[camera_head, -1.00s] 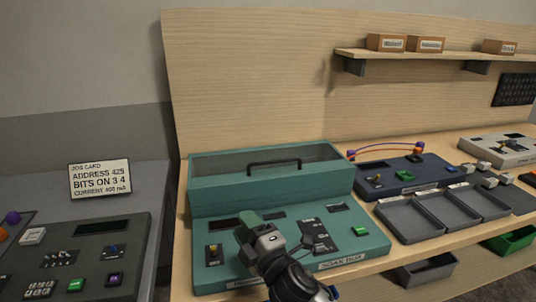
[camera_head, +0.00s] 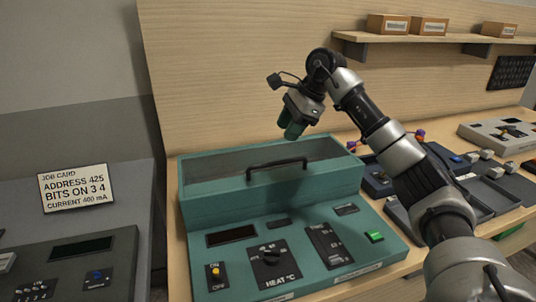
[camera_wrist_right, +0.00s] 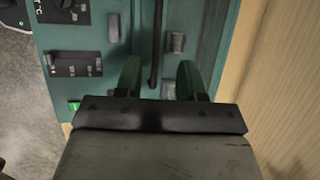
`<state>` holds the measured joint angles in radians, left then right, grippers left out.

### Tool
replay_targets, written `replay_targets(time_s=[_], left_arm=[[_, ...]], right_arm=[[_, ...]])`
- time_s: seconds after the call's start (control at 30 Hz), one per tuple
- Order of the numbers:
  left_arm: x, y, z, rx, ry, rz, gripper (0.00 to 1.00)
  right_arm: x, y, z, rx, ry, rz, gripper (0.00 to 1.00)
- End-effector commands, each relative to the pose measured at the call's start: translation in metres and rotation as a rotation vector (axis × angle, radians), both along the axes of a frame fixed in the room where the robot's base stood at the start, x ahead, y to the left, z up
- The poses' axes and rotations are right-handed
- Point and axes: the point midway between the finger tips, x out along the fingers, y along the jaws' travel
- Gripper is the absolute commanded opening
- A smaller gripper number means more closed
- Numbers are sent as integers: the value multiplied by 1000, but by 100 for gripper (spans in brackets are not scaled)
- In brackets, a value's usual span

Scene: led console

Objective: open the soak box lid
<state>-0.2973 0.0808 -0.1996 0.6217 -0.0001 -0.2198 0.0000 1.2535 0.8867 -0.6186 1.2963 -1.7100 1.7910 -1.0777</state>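The soak box (camera_head: 215,211) is a teal console with a long lidded compartment at its back and a sloped control panel in front. Its lid (camera_head: 222,169) has a greyish see-through top and is shut. A black bar handle (camera_head: 277,164) stands on the lid. My right gripper (camera_head: 291,131) points down above the lid, apart from the handle. In the right wrist view its two green fingers (camera_wrist_right: 158,78) are open, and the dark handle (camera_wrist_right: 157,45) runs between them in the picture. My left gripper is not in view.
The panel has a yellow switch (camera_head: 215,272), a heat knob (camera_head: 270,255) and a green button (camera_head: 375,237). A wooden back wall (camera_head: 230,80) stands close behind, with a shelf (camera_head: 440,38) at upper right. A job card (camera_head: 76,187) stands at left.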

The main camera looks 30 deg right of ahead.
Motion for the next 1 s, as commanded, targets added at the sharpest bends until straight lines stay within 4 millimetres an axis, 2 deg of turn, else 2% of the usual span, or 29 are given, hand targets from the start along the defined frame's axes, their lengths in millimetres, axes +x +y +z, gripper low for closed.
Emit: replay_targets(time_s=[0.07, 0.17, 0.5, 0.7, 1.0], left_arm=[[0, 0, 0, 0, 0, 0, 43], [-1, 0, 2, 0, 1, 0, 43], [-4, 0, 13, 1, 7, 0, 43], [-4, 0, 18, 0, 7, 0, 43], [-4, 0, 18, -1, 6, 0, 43]], right_arm=[[-3, -7, 2, -24, 15, -5, 39], [-1, -6, -6, -29, 21, -4, 39], [15, 16, -61, -25, 21, -3, 39], [22, 25, -86, -24, 20, -3, 39], [25, 28, -95, -24, 18, -4, 39]])
